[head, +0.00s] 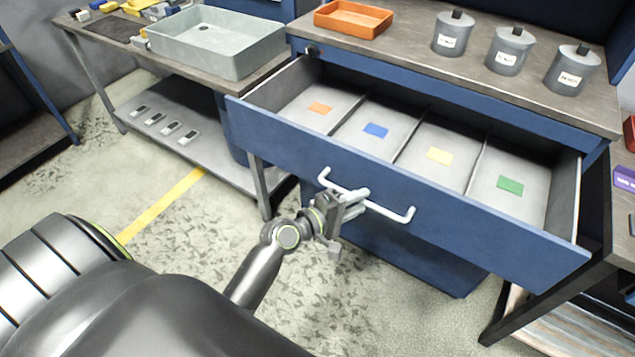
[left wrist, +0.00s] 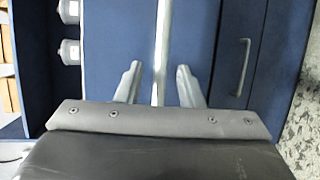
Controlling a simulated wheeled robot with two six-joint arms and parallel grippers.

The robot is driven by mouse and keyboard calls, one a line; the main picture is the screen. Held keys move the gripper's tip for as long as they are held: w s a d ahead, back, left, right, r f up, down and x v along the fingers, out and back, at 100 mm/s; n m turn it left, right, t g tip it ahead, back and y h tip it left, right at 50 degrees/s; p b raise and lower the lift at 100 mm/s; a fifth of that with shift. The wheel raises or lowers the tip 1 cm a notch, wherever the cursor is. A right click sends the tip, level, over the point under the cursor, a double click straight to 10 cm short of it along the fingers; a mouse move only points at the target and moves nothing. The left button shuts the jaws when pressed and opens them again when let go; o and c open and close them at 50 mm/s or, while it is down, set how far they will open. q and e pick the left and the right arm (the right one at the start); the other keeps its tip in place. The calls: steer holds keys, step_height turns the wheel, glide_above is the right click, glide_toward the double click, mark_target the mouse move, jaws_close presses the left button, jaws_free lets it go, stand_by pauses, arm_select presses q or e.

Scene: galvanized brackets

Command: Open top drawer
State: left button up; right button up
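The blue top drawer (head: 400,184) stands pulled well out of the cabinet in the head view. Its light grey inside has several compartments with orange, blue, yellow and green labels. The white bar handle (head: 391,213) is on its front. My left gripper (head: 352,199) is at the left part of this handle. In the left wrist view the two fingers stand apart on either side of the handle bar (left wrist: 161,45), with gaps showing between bar and fingers. My right gripper is not in view.
An orange tray (head: 353,19) and three lidded grey canisters (head: 509,50) stand on the cabinet top. A grey sink-like bin (head: 216,42) is on the bench at left. A lower handle (left wrist: 243,68) shows in the left wrist view. Floor at left is clear.

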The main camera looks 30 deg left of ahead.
arm_select(q)
steer(key=b+v, duration=0.1)
steer(key=v, duration=1.4)
steer(key=shift+s+b, duration=0.15)
steer(key=shift+b, duration=0.25)
steer(key=shift+a, duration=0.1)
steer(key=s+a+f+m+g+y, duration=0.2)
steer(key=a+f, duration=0.1)
steer(key=f, duration=0.8)
steer(key=s+a+f+m+g+y, duration=0.15)
steer(key=a+f, duration=0.25)
steer(key=f, duration=0.7)
steer(key=s+a+f+m+g+y, duration=0.1)
steer(key=s+a+f+g+y, duration=0.2)
steer(key=f, duration=0.8)
steer(key=s+d+f+m+g, duration=0.2)
steer(key=s+f+m+g, duration=0.1)
steer(key=s+f, duration=0.5)
steer(key=s+d+f+m+g+y, duration=0.1)
steer(key=s+f+m+g, duration=0.2)
steer(key=s, duration=1.1)
step_height(320, 180, down, 7)
steer(key=m, duration=0.3)
steer(key=shift+s+d+r+g, duration=0.2)
steer(key=shift+s+d+g, duration=0.15)
